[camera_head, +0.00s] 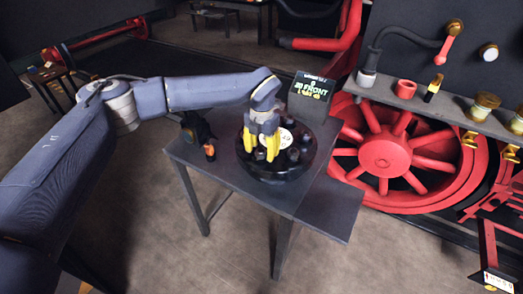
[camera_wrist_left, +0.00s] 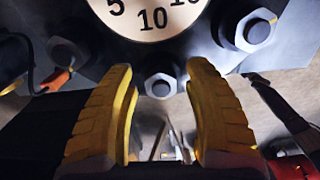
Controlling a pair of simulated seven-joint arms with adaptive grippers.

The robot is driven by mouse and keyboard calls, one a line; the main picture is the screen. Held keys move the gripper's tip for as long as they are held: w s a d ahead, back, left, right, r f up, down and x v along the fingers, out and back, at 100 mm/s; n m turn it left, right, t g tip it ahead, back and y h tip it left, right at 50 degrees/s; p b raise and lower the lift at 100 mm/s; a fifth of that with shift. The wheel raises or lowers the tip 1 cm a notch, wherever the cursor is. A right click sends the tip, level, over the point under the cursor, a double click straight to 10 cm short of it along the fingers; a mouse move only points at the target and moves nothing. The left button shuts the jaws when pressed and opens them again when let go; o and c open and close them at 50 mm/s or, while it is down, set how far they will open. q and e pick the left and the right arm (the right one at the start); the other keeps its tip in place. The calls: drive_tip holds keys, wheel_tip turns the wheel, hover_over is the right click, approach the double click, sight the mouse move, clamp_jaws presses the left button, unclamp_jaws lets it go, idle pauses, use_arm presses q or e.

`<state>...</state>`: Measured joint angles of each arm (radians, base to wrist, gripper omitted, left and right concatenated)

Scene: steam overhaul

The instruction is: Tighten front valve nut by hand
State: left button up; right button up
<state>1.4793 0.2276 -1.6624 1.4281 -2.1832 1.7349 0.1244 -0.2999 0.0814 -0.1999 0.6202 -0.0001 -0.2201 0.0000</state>
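A dark round valve (camera_head: 284,172) with several hex nuts and a pale dial stands on a small table. In the left wrist view, the pale dial (camera_wrist_left: 152,16) shows numbers. The front nut (camera_wrist_left: 160,86) is below the dial, on a dark flange. My left gripper (camera_head: 262,154) points down over the near left side of the valve. In the left wrist view, its yellow ribbed fingers (camera_wrist_left: 162,78) are apart, one on each side of the front nut, with visible gaps. Another nut (camera_wrist_left: 255,30) is at upper right and one (camera_wrist_left: 66,52) at upper left. My right gripper is not in view.
The grey table (camera_head: 228,178) has a sign reading "FRONT" (camera_head: 311,88) behind the valve. A dark tool with an orange part (camera_head: 209,151) is at its left. A red spoked wheel (camera_head: 388,155) and a shelf with fittings (camera_head: 430,101) stand to the right.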

use_arm(q)
drive_tip(key=shift+s, duration=0.1)
wheel_tip(320, 180, up, 12)
idle(0.8)
idle(0.3)
